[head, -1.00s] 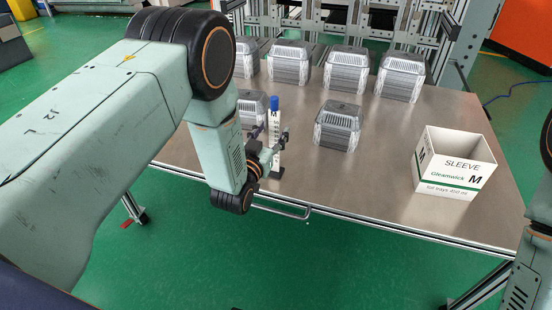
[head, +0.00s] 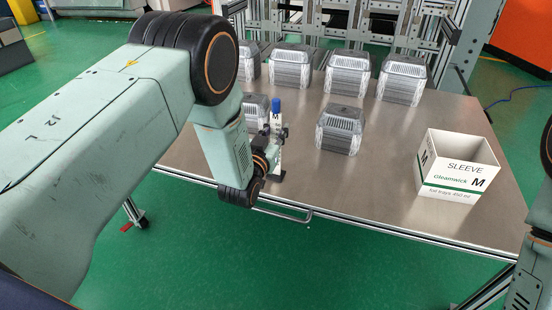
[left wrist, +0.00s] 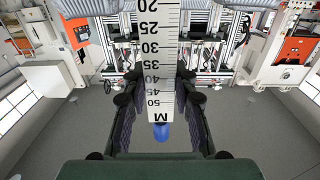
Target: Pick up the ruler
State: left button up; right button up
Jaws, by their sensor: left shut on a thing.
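The ruler (head: 277,123) is a white upright strip with black marks, an M and a blue top end. It stands in a small dark base (head: 277,175) near the table's front edge. In the left wrist view the ruler (left wrist: 159,45) runs down the middle, with numbers and its blue end showing. My left gripper (head: 274,140) is shut on the ruler, one finger on each side of it. The gripper hides part of the ruler in the head view. My right gripper is out of view; only part of that arm shows at the right edge.
Several stacks of clear containers stand on the metal table (head: 390,160), one stack (head: 340,129) right of the ruler. A white open sleeve box (head: 457,167) stands at the right. The table between that stack and the box is clear.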

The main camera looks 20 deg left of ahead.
pick_arm(q)
grip_shut()
jog(key=shift+r, duration=0.15)
